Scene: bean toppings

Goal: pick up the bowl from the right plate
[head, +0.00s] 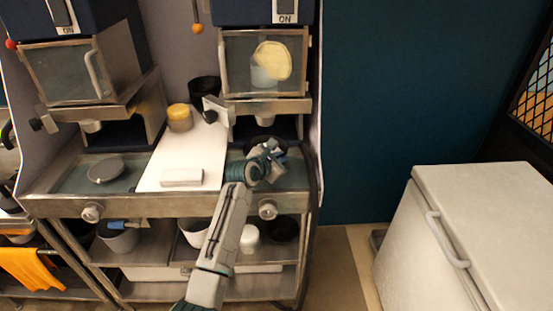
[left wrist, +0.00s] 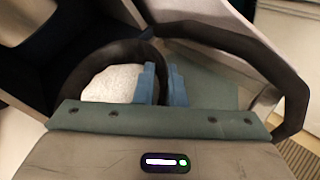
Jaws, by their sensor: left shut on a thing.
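A black bowl (head: 264,143) stands at the right plate under the right machine, mostly hidden by my left gripper (head: 272,162). In the left wrist view, the bowl's dark rim (left wrist: 98,57) curves around a pale white content. My left gripper (left wrist: 163,85) is shut on the bowl, its blue fingers at the near right part of the rim. The right plate (head: 294,178) shows as a greenish surface beside the gripper. I cannot tell whether the bowl touches it. My right gripper is not in view.
A white board (head: 192,152) with a white block (head: 181,178) lies left of the gripper. A grey dish (head: 105,170) sits on the left plate. A yellow-topped jar (head: 179,118) stands behind. A white chest (head: 480,230) is at right, with bare floor between.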

